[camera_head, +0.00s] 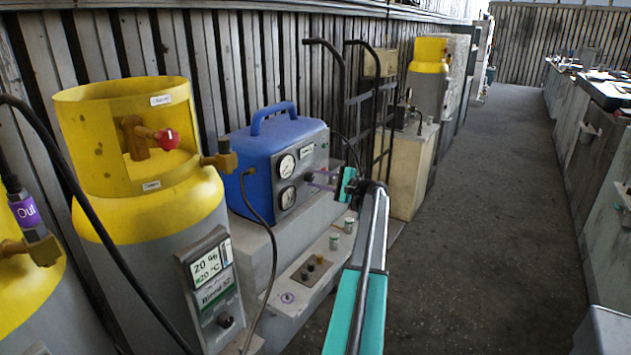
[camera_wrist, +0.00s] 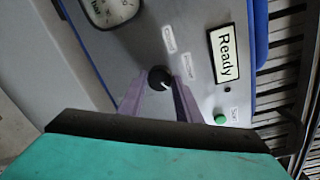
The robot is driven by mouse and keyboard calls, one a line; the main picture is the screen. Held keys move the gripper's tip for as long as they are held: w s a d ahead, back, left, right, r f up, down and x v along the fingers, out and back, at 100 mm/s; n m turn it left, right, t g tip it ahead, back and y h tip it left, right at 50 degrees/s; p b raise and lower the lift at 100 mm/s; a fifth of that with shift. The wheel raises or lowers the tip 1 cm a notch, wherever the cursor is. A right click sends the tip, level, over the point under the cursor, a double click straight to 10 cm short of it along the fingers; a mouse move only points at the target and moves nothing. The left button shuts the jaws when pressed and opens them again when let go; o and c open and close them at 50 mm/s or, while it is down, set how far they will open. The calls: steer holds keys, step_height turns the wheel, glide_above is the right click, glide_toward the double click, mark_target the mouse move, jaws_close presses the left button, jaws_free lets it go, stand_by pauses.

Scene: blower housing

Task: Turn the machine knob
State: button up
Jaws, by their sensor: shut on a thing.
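The machine (camera_head: 262,160) is a blue box with a handle on top, a grey front panel and two round gauges. Its black knob (camera_wrist: 159,77) has a white pointer mark and sits below two small labels in the wrist view. In the head view the knob (camera_head: 309,178) is small, at the right of the gauges. My gripper (camera_wrist: 160,86) has its purple fingers on either side of the knob, shut on it. In the head view my gripper (camera_head: 316,181) reaches the panel from the right. The fingertip contact is partly hidden behind the knob.
A "Ready" display (camera_wrist: 225,53) and a green button (camera_wrist: 220,119) sit beside the knob on the panel. A yellow-topped cylinder (camera_head: 150,200) stands left of the machine, with a hose (camera_head: 262,230) hanging between. A black hand truck (camera_head: 372,110) stands behind. The aisle floor (camera_head: 480,220) is clear.

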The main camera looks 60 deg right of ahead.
steer(key=shift+w+r, duration=0.1)
steer(key=shift+w, duration=0.05)
steer(key=o, duration=1)
steer(key=shift+o, duration=0.2)
steer(key=shift+s, duration=0.2)
steer(key=s+b, duration=0.2)
steer(key=s, duration=1.1)
steer(key=shift+s+d+r, duration=0.2)
steer(key=shift+s+r, duration=0.05)
steer(key=shift+r, duration=0.05)
steer(key=shift+s, duration=0.15)
